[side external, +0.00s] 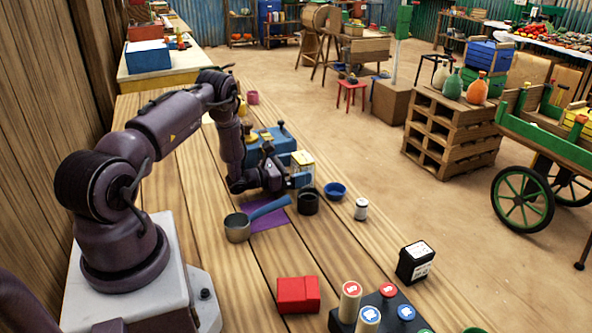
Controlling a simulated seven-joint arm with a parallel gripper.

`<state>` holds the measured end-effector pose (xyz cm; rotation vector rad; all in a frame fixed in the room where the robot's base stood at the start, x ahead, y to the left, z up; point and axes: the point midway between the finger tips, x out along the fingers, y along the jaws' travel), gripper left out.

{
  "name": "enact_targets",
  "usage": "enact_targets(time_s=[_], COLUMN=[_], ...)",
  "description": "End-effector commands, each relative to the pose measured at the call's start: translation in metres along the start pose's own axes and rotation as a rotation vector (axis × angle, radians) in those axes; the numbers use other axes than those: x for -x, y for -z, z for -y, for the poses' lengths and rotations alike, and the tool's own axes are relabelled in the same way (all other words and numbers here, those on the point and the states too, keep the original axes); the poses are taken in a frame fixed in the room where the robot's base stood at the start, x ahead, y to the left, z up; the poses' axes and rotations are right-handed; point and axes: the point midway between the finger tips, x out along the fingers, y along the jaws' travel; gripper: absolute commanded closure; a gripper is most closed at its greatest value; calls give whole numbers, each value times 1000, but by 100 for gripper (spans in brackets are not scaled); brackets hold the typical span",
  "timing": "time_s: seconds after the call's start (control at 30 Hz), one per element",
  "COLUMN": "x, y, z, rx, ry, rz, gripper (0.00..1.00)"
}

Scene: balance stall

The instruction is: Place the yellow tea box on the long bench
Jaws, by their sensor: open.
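A small box with yellow and white faces (302,160), which looks like the yellow tea box, is at the right end of a blue balance-like device (285,145). I cannot tell whether it rests on the device or on the bench top. My gripper (297,181) is low over the bench, just in front of the box in the picture, with its jaws open. The box's lower part is partly hidden by the gripper. The long wooden bench (205,170) runs from the front to the back along the plank wall.
On the bench are a handled pot (237,228), purple mat (268,218), dark cup (308,202), blue bowl (335,190), white-topped jar (361,209), black box (415,262), red box (298,295) and a dark stand with round-topped pegs (378,312). Bare planks lie between them.

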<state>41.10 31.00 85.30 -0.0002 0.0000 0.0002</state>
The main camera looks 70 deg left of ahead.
Motion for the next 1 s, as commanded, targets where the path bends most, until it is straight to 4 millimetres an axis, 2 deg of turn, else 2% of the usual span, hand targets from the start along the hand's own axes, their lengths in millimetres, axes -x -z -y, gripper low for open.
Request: enact_targets(time_s=[0.17,0.5,0.67,0.77,0.87,0.97,1.0], x=[24,95,114,116,105,80,69], y=[-1,-1,-1,-4,-20,-56,-76], z=[-2,-1,-1,2,10,35,52], rx=[2,1,0,-5,-32,-99,-141], ry=[-5,-4,-3,13,81,240,332], rz=[-1,0,1,2,1,-5,-9], gripper=[0,0,0,0,0,0,0])
